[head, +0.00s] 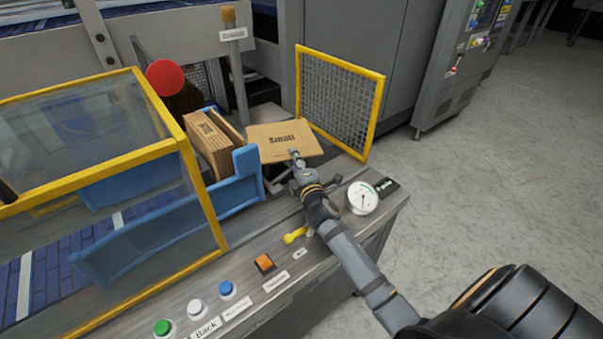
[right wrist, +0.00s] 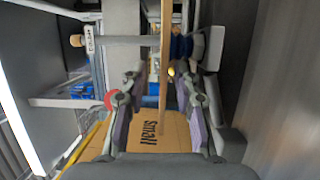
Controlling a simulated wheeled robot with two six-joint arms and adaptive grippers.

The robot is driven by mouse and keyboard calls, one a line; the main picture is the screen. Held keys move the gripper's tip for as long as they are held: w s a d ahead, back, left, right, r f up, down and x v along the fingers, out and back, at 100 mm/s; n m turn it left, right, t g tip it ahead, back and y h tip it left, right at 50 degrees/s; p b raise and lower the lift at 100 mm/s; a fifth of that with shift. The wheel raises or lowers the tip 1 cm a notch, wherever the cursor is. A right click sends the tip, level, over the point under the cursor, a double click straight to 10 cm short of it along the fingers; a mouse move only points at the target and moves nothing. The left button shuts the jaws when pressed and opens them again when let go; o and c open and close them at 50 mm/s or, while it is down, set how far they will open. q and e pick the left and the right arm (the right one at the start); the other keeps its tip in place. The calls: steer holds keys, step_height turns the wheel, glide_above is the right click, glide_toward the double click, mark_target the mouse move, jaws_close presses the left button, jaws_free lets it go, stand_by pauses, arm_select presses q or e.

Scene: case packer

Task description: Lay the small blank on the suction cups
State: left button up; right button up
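The small blank (head: 283,138), a tan board marked "Small", lies about flat beyond the console in the head view. In the right wrist view the blank (right wrist: 165,60) shows edge-on as a thin tan strip. My right gripper (head: 297,155) is at the blank's near edge. In the right wrist view its two fingers (right wrist: 162,95) stand apart, one on each side of the strip, with gaps visible. A dark blue suction cup (right wrist: 182,46) appears close against the strip's underside; the other cups are hidden. My left gripper is not in view.
A stack of upright blanks (head: 207,143) stands left of the small blank, beside a blue guide (head: 248,172). A yellow-framed mesh guard (head: 340,100) stands close on the right. A gauge (head: 362,197), a yellow lever (head: 295,235) and buttons (head: 227,288) line the console.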

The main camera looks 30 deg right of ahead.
steer(key=s, duration=0.3)
steer(key=s+a, duration=0.1)
steer(key=s, duration=0.2)
steer(key=s+b, duration=0.1)
steer(key=s, duration=0.2)
steer(key=shift+s+a+f, duration=0.2)
steer(key=shift+s+a, duration=0.2)
steer(key=shift+s+a+r, duration=0.1)
steer(key=shift+s, duration=0.5)
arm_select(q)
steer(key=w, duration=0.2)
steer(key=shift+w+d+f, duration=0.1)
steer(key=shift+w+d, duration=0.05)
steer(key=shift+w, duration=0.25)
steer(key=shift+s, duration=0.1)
